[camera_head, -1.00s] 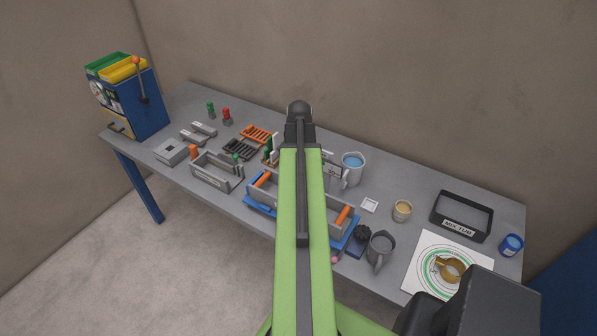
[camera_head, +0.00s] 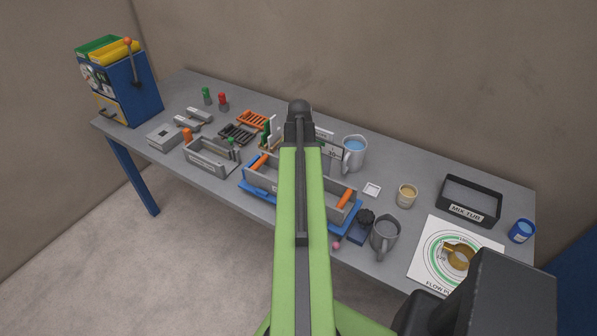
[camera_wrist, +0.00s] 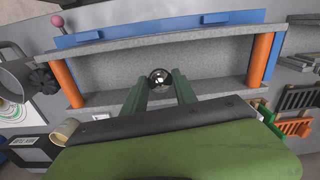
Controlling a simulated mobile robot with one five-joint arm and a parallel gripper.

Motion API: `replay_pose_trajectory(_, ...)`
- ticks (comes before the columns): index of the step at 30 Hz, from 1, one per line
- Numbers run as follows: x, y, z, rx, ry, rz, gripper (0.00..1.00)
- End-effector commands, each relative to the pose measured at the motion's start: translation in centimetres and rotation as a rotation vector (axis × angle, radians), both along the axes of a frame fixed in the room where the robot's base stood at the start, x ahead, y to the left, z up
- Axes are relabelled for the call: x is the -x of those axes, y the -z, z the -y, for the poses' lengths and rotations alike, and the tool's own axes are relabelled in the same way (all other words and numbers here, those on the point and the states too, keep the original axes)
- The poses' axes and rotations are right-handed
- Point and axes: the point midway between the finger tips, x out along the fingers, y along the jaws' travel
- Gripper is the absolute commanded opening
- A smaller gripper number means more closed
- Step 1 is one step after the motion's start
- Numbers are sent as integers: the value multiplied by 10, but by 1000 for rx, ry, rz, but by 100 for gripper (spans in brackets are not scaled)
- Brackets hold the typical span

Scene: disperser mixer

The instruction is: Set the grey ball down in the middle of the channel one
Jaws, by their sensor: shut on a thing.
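In the wrist view the shiny grey ball (camera_wrist: 161,77) sits between the tips of the two green fingers of my gripper (camera_wrist: 161,82), which is shut on it. Around it in that view is a long grey channel (camera_wrist: 215,46) with orange bars (camera_wrist: 262,60) at both ends; the ball appears near mid-length. I cannot tell how high the ball is above the channel floor. In the head view the channel (camera_head: 331,211) stands on a blue base (camera_head: 257,188). My arm covers its middle there and hides the ball and my gripper.
A smaller grey tray (camera_head: 211,164) stands left of the channel. A grey mug (camera_head: 384,238) and a dark knob (camera_head: 363,222) stand close at its right. A jug of blue liquid (camera_head: 354,155) stands behind. A black frame (camera_head: 470,199) is further right.

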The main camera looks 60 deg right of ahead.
Motion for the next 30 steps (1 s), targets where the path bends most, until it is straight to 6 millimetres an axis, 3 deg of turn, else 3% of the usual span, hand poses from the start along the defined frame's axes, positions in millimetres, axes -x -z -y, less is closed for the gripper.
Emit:
replay_pose_trajectory(1, 0, 10, 0, 0, 0, 0, 0)
replay_pose_trajectory(18, 1, 61, 0, 0, 1, 0, 0)
replay_pose_trajectory(30, 1, 65, 1, 0, 2, 0, 0)
